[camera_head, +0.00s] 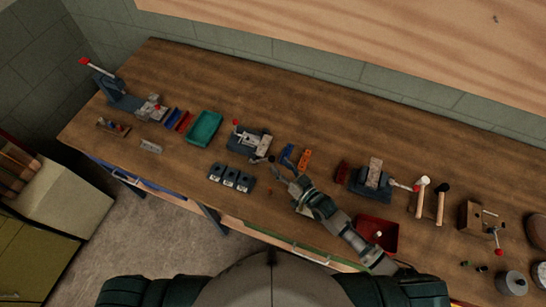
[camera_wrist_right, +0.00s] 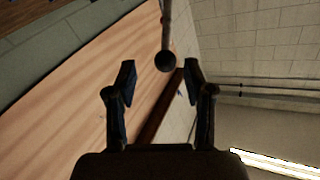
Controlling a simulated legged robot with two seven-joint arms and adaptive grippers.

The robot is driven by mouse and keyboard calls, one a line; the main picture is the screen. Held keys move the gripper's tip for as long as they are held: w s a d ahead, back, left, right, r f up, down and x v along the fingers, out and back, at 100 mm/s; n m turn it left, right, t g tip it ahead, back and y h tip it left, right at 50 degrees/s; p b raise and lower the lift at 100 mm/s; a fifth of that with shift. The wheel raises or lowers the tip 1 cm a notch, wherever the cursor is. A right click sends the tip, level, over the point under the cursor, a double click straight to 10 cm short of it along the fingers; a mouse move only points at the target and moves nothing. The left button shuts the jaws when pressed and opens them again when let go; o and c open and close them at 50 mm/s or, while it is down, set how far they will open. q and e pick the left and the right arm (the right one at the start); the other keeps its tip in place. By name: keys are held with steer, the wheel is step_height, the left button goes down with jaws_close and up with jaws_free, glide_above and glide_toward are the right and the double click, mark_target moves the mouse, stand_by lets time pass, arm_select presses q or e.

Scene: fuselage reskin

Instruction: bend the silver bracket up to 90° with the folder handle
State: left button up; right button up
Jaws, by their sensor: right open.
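The folder (camera_head: 262,143) is a small blue-grey bench tool with light metal blocks, near the middle of the workbench. It has a short red-tipped lever (camera_head: 236,123). A silver piece seems to lie on it, but it is too small to tell its bend. My right gripper (camera_head: 279,166) is open just right of and in front of the folder. In the right wrist view, a rod with a dark round knob (camera_wrist_right: 165,61) shows between and beyond my open fingertips (camera_wrist_right: 160,76); it seems to be the folder handle. My left gripper is not in view.
Left on the bench (camera_head: 330,120) are a teal tray (camera_head: 204,128), small bins and a lever press (camera_head: 117,94). Blue-grey blocks (camera_head: 231,178) sit in front of the folder. Right are a vise (camera_head: 371,178), a red tray (camera_head: 377,232) and mallets (camera_head: 421,190). The back strip is clear.

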mark_target(272, 158)
steer(key=x, duration=0.4)
steer(key=shift+s+a+r, duration=0.15)
steer(key=shift+a, duration=0.25)
steer(key=shift+w+a, duration=0.3)
steer(key=shift+d, duration=0.35)
steer(key=shift+c, duration=0.5)
steer(key=shift+d, duration=0.1)
steer(key=c, duration=0.8)
steer(key=shift+s, duration=0.1)
jaws_close()
